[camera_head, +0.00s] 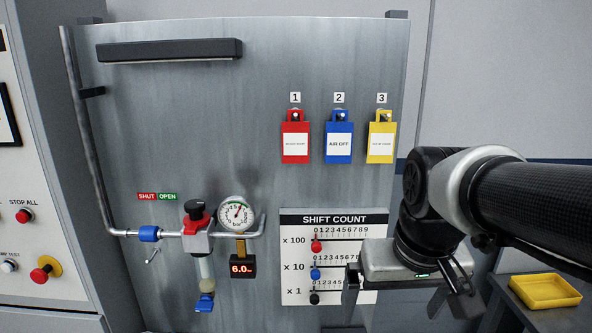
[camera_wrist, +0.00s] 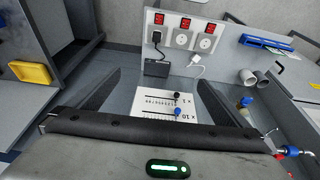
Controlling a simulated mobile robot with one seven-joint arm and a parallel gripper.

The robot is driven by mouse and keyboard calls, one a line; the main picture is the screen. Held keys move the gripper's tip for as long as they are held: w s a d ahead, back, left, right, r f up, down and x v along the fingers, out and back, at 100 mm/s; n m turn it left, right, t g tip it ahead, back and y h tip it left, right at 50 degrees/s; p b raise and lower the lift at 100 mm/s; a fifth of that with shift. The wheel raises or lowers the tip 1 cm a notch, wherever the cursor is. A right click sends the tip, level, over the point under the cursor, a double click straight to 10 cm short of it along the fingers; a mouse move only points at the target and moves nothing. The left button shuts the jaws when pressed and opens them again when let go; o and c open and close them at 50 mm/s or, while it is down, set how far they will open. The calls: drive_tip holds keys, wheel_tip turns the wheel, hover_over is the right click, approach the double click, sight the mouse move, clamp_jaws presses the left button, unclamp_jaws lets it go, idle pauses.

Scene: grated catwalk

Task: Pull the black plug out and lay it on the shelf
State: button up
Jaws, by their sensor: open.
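A black plug (camera_wrist: 157,37) sits in the left socket of a white socket panel (camera_wrist: 182,27) in the wrist view. A black box (camera_wrist: 157,68) lies just below the plug on a grey surface; I cannot tell for certain whether that surface is the shelf. My gripper (camera_head: 408,298) is open and empty in front of the lower right of the metal cabinet in the head view. In the wrist view its spread fingers (camera_wrist: 160,78) point towards the panel, with the plug beyond them and apart from them. The plug is not visible in the head view.
The shift count board (camera_head: 298,262) with coloured knobs is close beside my gripper. A yellow tray (camera_head: 545,290) rests at the right. A valve (camera_head: 197,235) and gauge (camera_head: 233,212) are left. A white plug (camera_wrist: 195,60) and blue object (camera_wrist: 262,40) show in the wrist view.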

drive_tip(key=s, duration=0.1)
drive_tip(key=s+t, duration=0.1)
drive_tip(key=s, duration=0.1)
drive_tip(key=s+a+t, duration=0.1)
drive_tip(key=s, duration=0.1)
drive_tip(key=shift+s+r, duration=0.1)
drive_tip(key=shift+r, duration=0.3)
